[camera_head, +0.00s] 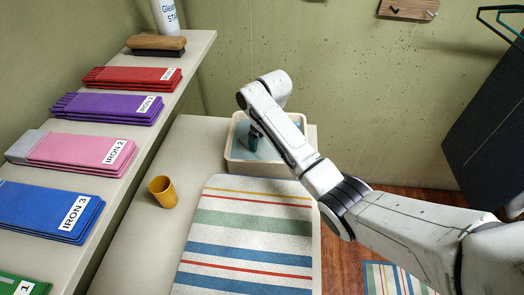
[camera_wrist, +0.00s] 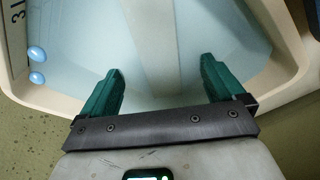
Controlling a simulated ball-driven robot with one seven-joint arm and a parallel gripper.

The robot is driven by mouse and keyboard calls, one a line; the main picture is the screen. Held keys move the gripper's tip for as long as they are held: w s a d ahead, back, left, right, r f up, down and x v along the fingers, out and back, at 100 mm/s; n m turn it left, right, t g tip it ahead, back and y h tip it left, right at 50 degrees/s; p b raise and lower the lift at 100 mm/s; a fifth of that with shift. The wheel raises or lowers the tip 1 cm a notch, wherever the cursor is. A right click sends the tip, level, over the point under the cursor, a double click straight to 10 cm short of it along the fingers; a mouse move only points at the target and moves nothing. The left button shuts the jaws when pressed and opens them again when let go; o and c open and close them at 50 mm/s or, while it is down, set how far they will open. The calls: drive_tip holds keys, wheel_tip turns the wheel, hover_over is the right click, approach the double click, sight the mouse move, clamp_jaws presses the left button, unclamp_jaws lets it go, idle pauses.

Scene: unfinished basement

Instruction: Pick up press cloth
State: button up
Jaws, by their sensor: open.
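My gripper (camera_head: 253,141) points down over a cream bin (camera_head: 258,168) at the back of the counter. In the wrist view my gripper (camera_wrist: 160,68) is open, with two teal fingers spread apart and nothing between them. A smooth light-blue surface (camera_wrist: 110,35) fills the bin, with a paler whitish strip (camera_wrist: 160,30) running between the fingers. I cannot tell whether this strip or surface is the press cloth, or whether the fingers touch it. Folded cloths labelled IRON lie on the left shelf: red (camera_head: 130,76), purple (camera_head: 95,107), pink (camera_head: 75,150) and blue (camera_head: 40,205).
A striped ironing pad (camera_head: 250,225) lies in front of the bin. A yellow cup (camera_head: 163,192) stands left of it on the counter (camera_head: 190,150). A brush (camera_head: 156,45) and a white bottle (camera_head: 165,14) are at the shelf's far end. A dark panel (camera_head: 490,140) leans right.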

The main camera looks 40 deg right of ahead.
sight(263, 149)
drive_tip(key=shift+w+d+f, duration=0.1)
drive_tip(key=shift+w+f, duration=0.05)
drive_tip(key=shift+f, duration=0.75)
drive_tip(key=shift+w+d+f, duration=0.1)
drive_tip(key=shift+w+f, duration=0.05)
drive_tip(key=shift+f, duration=0.7)
drive_tip(key=shift+w+f, duration=0.15)
drive_tip(key=shift+f, duration=0.75)
drive_tip(key=c, duration=1.2)
drive_tip(key=shift+r, duration=0.1)
